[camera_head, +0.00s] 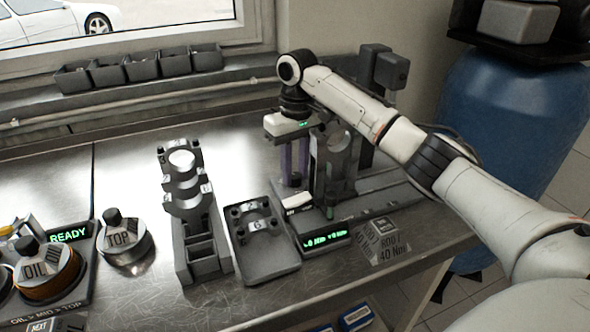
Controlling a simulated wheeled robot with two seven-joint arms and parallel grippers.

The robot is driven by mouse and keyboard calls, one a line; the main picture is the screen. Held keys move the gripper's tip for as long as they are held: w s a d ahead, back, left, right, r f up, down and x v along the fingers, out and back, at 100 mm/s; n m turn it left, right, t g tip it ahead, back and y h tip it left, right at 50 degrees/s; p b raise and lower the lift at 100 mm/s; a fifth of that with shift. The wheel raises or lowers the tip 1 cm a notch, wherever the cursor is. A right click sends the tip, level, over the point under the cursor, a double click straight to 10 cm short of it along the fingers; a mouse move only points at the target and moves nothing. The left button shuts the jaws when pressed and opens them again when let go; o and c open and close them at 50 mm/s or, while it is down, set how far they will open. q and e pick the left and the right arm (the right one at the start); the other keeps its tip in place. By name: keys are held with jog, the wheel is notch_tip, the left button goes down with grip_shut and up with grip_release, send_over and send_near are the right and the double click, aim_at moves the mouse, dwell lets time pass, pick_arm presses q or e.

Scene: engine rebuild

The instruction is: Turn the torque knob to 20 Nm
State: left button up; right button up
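The torque unit has a green-lit display (325,238) at the front of the metal bench; its small digits are too blurred to read for certain. A white piece (297,200) sits just behind the display. I cannot make out the torque knob for certain. My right gripper (294,178) points down behind the white piece, beside the grey upright fixture (332,165). Its two purplish fingers stand apart with nothing visible between them. Whether the fingertips touch anything is unclear. My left gripper is not in view.
A tray (270,272) with dark caps and a stepped holder (203,262) stand left of the unit. Label cards (383,243) marked 40 Nm lie to its right. Round TOP (123,240) and OIL (42,268) containers and a READY display (70,235) are farther left. Bins (142,68) line the sill.

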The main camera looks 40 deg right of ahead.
aim_at(295, 174)
jog(key=shift+r+n+p, duration=0.2)
jog(key=shift+n+p, duration=0.2)
jog(key=shift+p, duration=0.3)
jog(key=shift+n+p, duration=0.45)
jog(key=shift+n, duration=0.15)
jog(key=shift+f+n, duration=0.15)
jog(key=shift+n, duration=1.85)
jog(key=o, duration=1)
jog(key=shift+o, duration=0.2)
notch_tip(295, 174, up, 10)
jog(key=shift+w+d, duration=0.1)
